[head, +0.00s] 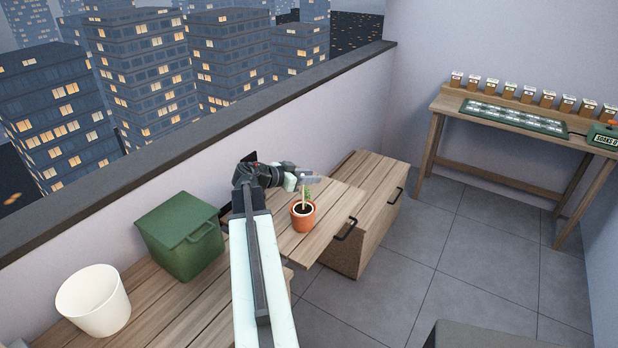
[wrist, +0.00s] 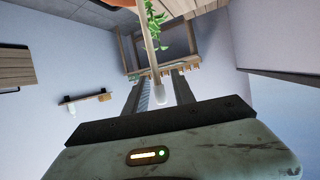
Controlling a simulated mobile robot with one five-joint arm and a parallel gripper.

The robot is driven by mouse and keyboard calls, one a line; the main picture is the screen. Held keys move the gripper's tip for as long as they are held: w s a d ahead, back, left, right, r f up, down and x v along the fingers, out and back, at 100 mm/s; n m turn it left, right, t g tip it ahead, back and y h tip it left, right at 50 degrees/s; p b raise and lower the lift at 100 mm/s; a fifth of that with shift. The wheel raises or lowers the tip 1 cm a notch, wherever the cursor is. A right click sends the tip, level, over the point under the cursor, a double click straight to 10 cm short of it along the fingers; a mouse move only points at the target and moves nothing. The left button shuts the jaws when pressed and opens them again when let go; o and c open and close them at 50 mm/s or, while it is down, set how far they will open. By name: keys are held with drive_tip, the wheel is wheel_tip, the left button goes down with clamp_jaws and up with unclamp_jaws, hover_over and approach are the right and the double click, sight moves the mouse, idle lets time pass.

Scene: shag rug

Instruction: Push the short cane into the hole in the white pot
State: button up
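The cane (wrist: 153,60) is a pale stick with a rounded end. In the wrist view its rounded end shows between the two fingers of my gripper (wrist: 160,76), with gaps visible beside it. In the head view a thin pale stick (head: 303,194) rises from the terracotta pot (head: 303,217), beside a green plant (head: 308,195). My gripper (head: 305,178) is open just above that pot. The white pot (head: 93,302) stands at the far left on the wooden top; I cannot make out a hole in it.
A green lidded box (head: 180,235) stands between the white pot and my arm. A wooden chest (head: 375,205) is beside the terracotta pot's wooden top (head: 335,205). A balcony wall (head: 130,185) runs behind. A bench (head: 510,121) holds several small boxes.

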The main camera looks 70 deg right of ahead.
drive_tip(key=p+v, duration=0.4)
drive_tip(key=v, duration=0.8)
